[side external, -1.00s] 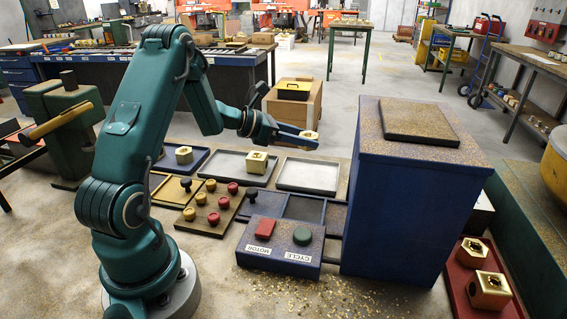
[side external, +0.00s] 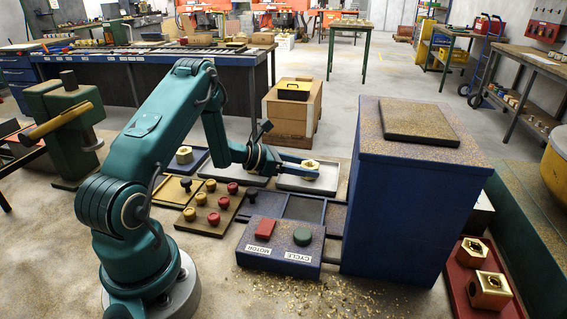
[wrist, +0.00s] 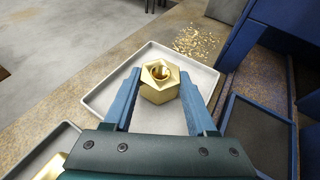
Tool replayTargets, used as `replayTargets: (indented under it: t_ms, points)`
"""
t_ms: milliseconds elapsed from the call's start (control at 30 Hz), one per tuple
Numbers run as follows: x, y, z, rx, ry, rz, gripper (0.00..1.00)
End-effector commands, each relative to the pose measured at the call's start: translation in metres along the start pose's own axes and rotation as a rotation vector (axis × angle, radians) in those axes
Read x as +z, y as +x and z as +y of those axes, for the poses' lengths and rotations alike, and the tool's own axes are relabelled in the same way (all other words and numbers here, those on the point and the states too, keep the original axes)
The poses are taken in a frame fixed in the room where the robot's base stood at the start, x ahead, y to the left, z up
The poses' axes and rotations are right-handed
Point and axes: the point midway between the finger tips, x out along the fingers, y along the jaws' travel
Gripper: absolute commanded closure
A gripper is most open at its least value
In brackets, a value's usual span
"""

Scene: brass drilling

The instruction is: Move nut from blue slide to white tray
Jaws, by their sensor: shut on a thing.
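The gold hexagonal nut (side external: 311,168) is between the fingers of my gripper (side external: 308,169), which is shut on it. It is over the right-hand white tray (side external: 322,187), low, at or just above its floor; I cannot tell if it touches. In the wrist view the nut (wrist: 160,84) is upright, hole up, between the blue fingertips (wrist: 160,85), inside the outline of the tray (wrist: 95,100). The blue slide (side external: 303,208) in front of the blue cabinet is empty; its dark bed also shows in the wrist view (wrist: 258,135).
The blue cabinet (side external: 410,200) stands close on the right. A button box (side external: 280,246) and a board with red and gold knobs (side external: 210,208) lie in front. A second white tray (side external: 228,168) is at left, with brass at its edge in the wrist view (wrist: 50,165).

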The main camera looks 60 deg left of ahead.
Motion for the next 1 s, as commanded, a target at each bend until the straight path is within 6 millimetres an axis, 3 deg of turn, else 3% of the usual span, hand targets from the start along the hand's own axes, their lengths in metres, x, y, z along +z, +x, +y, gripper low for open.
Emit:
replayTargets:
  t_ms: [500, 533, 600, 1000]
  points:
    - [-0.010, 0.004, 0.000, 0.000, -0.006, 0.004, 1.00]
    - [-0.011, 0.004, -0.001, 0.000, -0.008, 0.008, 0.31]
    - [-0.012, 0.003, -0.001, 0.000, -0.011, 0.011, 0.13]
    - [-0.008, 0.001, -0.001, 0.001, -0.016, 0.012, 0.13]
